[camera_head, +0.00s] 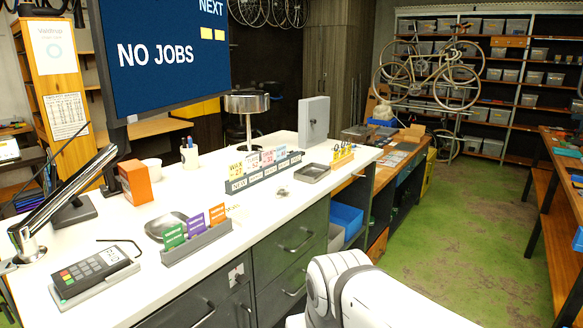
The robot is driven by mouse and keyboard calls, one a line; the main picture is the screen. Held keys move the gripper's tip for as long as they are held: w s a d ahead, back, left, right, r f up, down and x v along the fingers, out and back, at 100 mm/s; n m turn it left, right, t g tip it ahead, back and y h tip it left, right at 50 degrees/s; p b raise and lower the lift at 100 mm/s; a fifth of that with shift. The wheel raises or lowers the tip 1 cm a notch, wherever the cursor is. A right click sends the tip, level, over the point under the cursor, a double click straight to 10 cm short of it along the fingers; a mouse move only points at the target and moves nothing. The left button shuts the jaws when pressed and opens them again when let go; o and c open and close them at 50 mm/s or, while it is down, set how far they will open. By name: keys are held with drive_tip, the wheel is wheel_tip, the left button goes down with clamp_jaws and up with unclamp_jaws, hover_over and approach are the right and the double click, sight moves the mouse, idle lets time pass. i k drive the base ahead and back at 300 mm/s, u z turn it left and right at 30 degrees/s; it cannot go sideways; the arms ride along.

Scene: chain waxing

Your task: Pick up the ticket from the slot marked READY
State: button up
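A grey rack (266,176) with a row of labelled slots stands on the middle of the white counter. The label at its left end seems to read NEW; the others are too small to read surely, so I cannot tell which is READY. Several tickets stand upright in it: a yellow one (237,169) at the left, a pinkish one (252,160), a pale blue one (267,158) and a red one (281,154) towards the right. My white arm shows at the bottom, in front of the counter drawers. My gripper is out of view.
A card holder (197,244) with green, purple and orange cards stands nearer, beside a round metal dish (166,226) and a card terminal (91,272). A shallow grey tray (312,173) and yellow tags (343,155) lie right of the rack. A screen (165,50) rises at left.

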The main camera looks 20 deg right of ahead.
sight(282, 151)
drive_tip(key=z, duration=2.9)
drive_tip(key=i, duration=0.15)
drive_tip(key=u, duration=2)
drive_tip(key=i, duration=1.45)
drive_tip(key=u, duration=0.05)
